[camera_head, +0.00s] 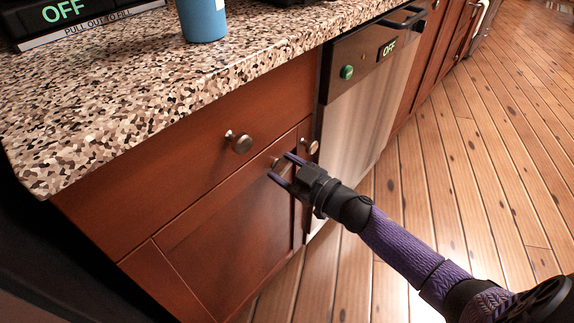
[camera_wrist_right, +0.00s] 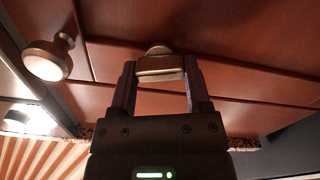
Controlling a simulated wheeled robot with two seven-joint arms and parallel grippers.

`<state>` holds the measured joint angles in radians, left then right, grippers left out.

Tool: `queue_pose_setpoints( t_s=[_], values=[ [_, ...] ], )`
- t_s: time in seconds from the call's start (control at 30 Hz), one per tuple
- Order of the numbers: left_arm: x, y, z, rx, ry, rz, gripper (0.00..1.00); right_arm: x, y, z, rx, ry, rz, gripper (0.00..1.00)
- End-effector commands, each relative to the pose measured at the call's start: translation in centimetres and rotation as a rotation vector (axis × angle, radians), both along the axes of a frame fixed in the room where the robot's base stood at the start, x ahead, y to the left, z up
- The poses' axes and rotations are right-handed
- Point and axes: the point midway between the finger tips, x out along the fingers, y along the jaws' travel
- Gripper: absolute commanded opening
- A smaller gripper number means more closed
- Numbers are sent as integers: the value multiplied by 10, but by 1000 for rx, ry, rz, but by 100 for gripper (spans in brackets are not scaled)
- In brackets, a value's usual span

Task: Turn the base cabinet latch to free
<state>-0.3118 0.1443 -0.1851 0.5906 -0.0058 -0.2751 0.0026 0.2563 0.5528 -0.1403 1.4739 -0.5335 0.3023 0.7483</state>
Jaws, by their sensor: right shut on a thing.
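The base cabinet (camera_head: 215,235) has a reddish-brown wooden door below a drawer. The latch (camera_wrist_right: 160,64), a small metal piece, sits on the cabinet front in the right wrist view. In the head view it shows only as a small metal bit between the fingertips. My right gripper (camera_head: 281,168) reaches in from the lower right, one purple finger on each side of the latch, shut on it. The wrist view shows both fingers (camera_wrist_right: 160,75) flanking the latch. Which way the latch is turned is hard to tell. My left gripper is not in view.
A round drawer knob (camera_head: 240,144) and another knob (camera_head: 311,147) stick out near the gripper. A dishwasher (camera_head: 352,120) with a green button stands to the right. A speckled countertop (camera_head: 120,90) overhangs above, with a blue cup (camera_head: 203,20). The wooden floor (camera_head: 455,170) is clear.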

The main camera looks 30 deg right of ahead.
Motion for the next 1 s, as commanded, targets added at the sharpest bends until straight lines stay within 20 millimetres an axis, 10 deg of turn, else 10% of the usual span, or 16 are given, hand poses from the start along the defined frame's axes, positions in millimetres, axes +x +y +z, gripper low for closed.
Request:
queue_pose_setpoints(
  t_s=[1.0],
  values=[
    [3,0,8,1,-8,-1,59,-1,2,-3,-894,-310,0,3]
  ],
)
